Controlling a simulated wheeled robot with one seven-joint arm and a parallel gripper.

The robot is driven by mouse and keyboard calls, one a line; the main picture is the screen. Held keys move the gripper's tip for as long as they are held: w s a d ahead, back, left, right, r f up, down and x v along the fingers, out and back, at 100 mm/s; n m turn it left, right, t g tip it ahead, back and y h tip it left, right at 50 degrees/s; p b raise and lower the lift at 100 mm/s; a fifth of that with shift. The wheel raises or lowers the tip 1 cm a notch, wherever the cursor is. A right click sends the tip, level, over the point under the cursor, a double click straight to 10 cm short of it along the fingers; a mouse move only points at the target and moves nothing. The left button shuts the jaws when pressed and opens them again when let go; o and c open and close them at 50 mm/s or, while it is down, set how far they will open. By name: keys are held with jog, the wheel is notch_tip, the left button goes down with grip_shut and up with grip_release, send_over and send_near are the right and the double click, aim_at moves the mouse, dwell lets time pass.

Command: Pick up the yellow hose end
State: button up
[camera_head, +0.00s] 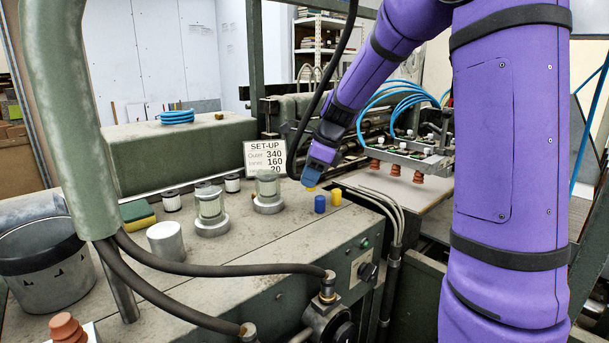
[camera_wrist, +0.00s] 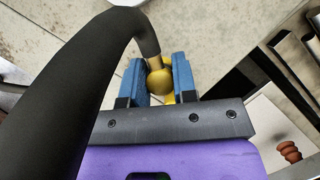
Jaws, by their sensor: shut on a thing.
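The yellow hose end (camera_wrist: 160,80) is a brass-yellow rounded fitting on a thick black hose (camera_wrist: 75,85). In the wrist view it sits between the two blue fingers of my gripper (camera_wrist: 162,78), which is shut on it. In the head view my gripper (camera_head: 314,172) is above the back right part of the grey bench top, and the black hose (camera_head: 310,115) hangs from above and bends towards it. The hose end itself is mostly hidden there; a small yellow patch shows just below the fingers, and I cannot tell whether it belongs to it.
A blue cylinder (camera_head: 320,204) and a yellow cylinder (camera_head: 336,196) stand close below my gripper. A set-up sign (camera_head: 264,156) and glass jars (camera_head: 267,186) are to the left. A suction-cup frame (camera_head: 405,158) is to the right. A thick hose (camera_head: 220,268) crosses the bench front.

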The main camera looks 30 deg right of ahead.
jog(key=s, duration=0.3)
jog(key=s+a, duration=0.1)
jog(key=s, duration=0.3)
jog(key=s+a+r, duration=0.1)
jog(key=s, duration=0.2)
jog(key=shift+s, duration=0.4)
